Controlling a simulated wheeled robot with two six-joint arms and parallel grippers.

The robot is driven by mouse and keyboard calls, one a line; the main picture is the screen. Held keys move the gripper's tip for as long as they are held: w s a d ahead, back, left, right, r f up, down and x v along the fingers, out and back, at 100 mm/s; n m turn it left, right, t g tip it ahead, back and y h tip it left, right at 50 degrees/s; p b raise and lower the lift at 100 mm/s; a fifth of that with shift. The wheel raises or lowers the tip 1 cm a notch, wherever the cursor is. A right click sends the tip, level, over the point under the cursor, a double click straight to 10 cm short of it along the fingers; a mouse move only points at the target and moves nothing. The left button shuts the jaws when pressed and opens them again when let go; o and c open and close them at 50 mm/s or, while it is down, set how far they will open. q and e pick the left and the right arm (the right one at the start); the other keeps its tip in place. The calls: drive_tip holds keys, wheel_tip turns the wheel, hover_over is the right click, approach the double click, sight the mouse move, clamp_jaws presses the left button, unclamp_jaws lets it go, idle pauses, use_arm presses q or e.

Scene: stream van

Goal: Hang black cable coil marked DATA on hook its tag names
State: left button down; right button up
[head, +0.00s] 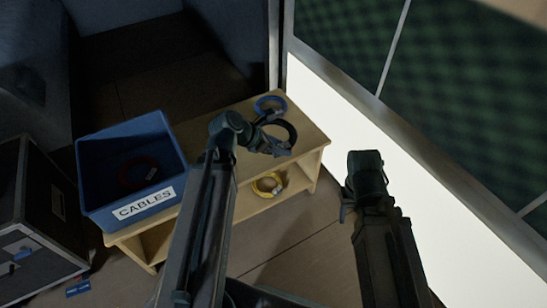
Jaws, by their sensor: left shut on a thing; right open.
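A black cable coil (291,132) is at the right part of the wooden bench top. My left gripper (268,137) reaches over the bench and is shut on the black coil's left side. A small light patch shows on the coil, but I cannot read any marking. I cannot tell whether the coil touches the bench top. My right gripper (347,212) is open and empty, in front of the bright panel to the right of the bench. No hook can be made out in this view.
A blue coil (270,106) lies just behind the black one. A yellow coil (268,184) lies on the lower shelf of the bench (312,139). A blue bin (100,180) labelled CABLES holds a red coil (138,172). A dark case (35,235) stands at left.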

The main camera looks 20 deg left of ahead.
wheel_tip(320, 180, down, 16)
drive_tip(key=b, duration=1.3)
drive_tip(key=shift+r+b, duration=0.15)
drive_tip(key=shift+b, duration=0.2)
